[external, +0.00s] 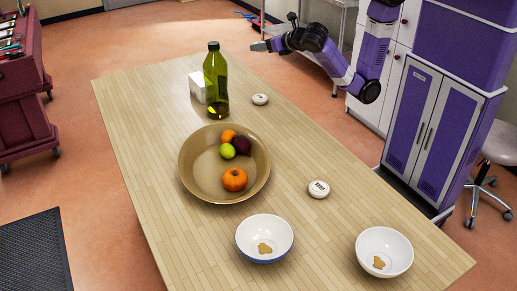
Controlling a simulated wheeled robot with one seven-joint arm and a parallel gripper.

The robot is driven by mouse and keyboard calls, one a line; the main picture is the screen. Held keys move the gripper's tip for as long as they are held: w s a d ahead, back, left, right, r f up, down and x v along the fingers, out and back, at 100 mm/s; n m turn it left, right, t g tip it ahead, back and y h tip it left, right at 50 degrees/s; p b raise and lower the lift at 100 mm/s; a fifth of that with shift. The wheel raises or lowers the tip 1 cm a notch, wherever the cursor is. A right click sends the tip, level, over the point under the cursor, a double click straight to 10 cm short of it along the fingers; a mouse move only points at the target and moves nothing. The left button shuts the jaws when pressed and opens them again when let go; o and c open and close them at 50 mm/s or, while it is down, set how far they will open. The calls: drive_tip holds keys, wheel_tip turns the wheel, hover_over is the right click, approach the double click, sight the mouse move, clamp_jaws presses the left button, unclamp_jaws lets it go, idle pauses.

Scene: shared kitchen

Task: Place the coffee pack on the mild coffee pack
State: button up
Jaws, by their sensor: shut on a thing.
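My gripper (262,46) is raised beyond the far right edge of the wooden table, at the end of my purple and black arm. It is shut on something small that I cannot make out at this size. One round white pack (318,189) with dark lettering lies flat on the table, right of the big bowl. Another round white pack (260,99) with a small dark mark lies farther back, right of the green bottle. I cannot read either label, so I cannot tell which is the mild coffee pack. My gripper is apart from both.
A tan bowl (188,180) of fruit sits mid-table. A tall green bottle (215,80) and a white box (197,86) stand behind it. Two white bowls (265,238) (385,251), each with something brown inside, stand near the front. The table's (140,130) left side is clear.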

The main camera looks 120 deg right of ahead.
sight(263, 98)
wheel_tip(263, 98, down, 20)
drive_tip(key=shift+r+b, duration=0.2)
drive_tip(key=shift+b, duration=0.75)
drive_tip(key=o, duration=1.3)
drive_tip(key=shift+f, duration=0.1)
drive_tip(key=shift+a, duration=0.1)
drive_tip(key=v, duration=1.2)
drive_tip(key=shift+r, duration=0.25)
drive_tip(key=shift+w, duration=0.1)
